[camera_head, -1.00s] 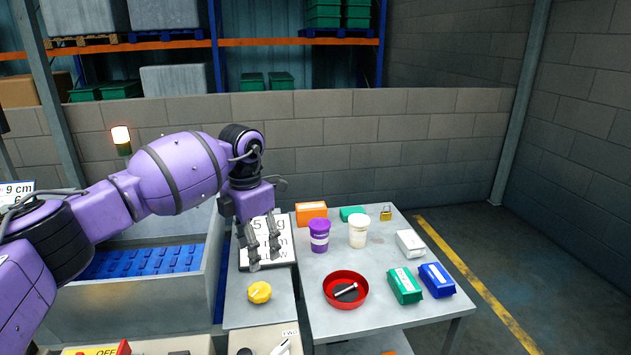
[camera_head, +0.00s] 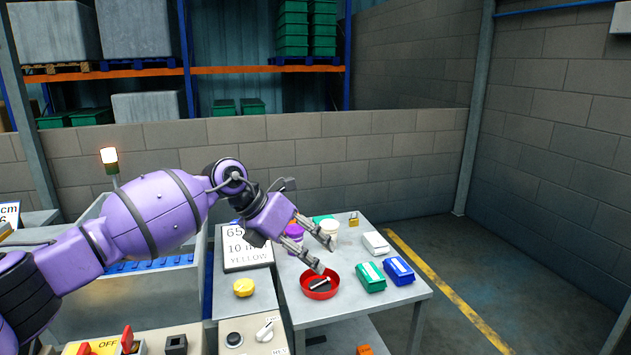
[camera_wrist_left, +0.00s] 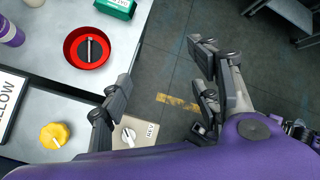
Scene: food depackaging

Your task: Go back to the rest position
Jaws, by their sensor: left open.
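My left gripper (camera_head: 322,254) is open and empty. In the head view it reaches in from the left over the table, with its fingers above the red bowl (camera_head: 310,291) and near the white jar (camera_head: 329,228). In the left wrist view the gripper (camera_wrist_left: 160,95) shows its fingers wide apart, with floor and a control panel between and below them. The red bowl, holding a dark piece and a whitish stick, also shows in the left wrist view (camera_wrist_left: 71,57). My right gripper is in neither view.
The grey table (camera_head: 345,303) bears a purple jar (camera_head: 294,233), a green box (camera_head: 370,277), a blue box (camera_head: 398,270), a white box (camera_head: 375,243) and a padlock (camera_head: 353,219). A sign board (camera_head: 247,248) and yellow knob (camera_head: 243,287) are left. Floor at right is clear.

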